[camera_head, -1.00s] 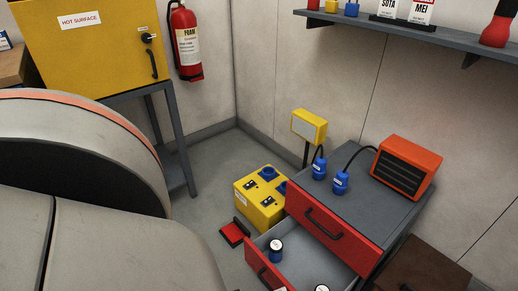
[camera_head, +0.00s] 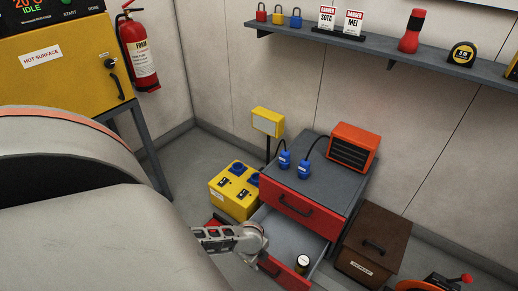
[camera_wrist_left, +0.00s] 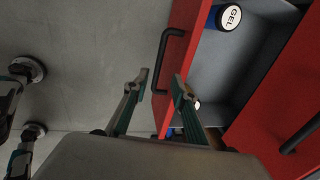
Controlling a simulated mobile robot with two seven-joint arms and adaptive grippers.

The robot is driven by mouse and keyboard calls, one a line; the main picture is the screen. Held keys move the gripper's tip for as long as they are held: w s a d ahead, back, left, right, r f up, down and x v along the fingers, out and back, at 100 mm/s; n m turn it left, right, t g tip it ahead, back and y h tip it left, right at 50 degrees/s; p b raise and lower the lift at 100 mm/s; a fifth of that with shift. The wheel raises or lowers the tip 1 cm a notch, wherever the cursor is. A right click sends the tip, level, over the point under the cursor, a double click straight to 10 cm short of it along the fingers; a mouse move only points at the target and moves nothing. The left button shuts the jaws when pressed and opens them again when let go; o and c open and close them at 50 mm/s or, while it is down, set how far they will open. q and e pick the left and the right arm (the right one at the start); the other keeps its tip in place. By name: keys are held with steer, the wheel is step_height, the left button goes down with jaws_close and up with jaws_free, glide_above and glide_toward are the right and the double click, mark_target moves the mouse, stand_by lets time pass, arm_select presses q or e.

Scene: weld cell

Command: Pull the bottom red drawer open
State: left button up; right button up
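The bottom red drawer (camera_head: 290,279) of the grey cabinet stands open in the head view, its grey inside showing. In the left wrist view, the gripper (camera_wrist_left: 162,80) is open, with one finger on each side of the dark handle's near end (camera_wrist_left: 166,60). The fingers look apart from the handle. A jar labelled GEL (camera_wrist_left: 229,17) shows inside the drawer. My right gripper is not in view.
The upper red drawer (camera_head: 300,208) is shut. A yellow box (camera_head: 233,193) with blue sockets stands left of the cabinet, and a brown cabinet (camera_head: 371,243) stands right. An orange heater (camera_head: 354,149) and blue plugs (camera_head: 303,170) are on top.

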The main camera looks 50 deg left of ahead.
mark_target(261, 268)
arm_select(q)
steer(key=f+b, duration=0.1)
steer(key=f, duration=0.1)
steer(key=f+b, duration=0.1)
steer(key=f, duration=0.2)
steer(key=f+b, duration=0.1)
steer(key=f, duration=0.1)
steer(key=shift+w+a+f+b, duration=0.1)
steer(key=shift+w+f+b, duration=0.25)
steer(key=shift+w+b, duration=0.05)
steer(key=shift+w+r, duration=0.15)
steer(key=shift+w, duration=0.05)
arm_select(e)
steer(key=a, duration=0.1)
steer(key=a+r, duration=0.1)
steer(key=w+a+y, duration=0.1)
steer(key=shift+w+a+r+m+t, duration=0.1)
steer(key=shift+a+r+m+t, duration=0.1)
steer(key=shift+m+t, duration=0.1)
arm_select(q)
jaws_close()
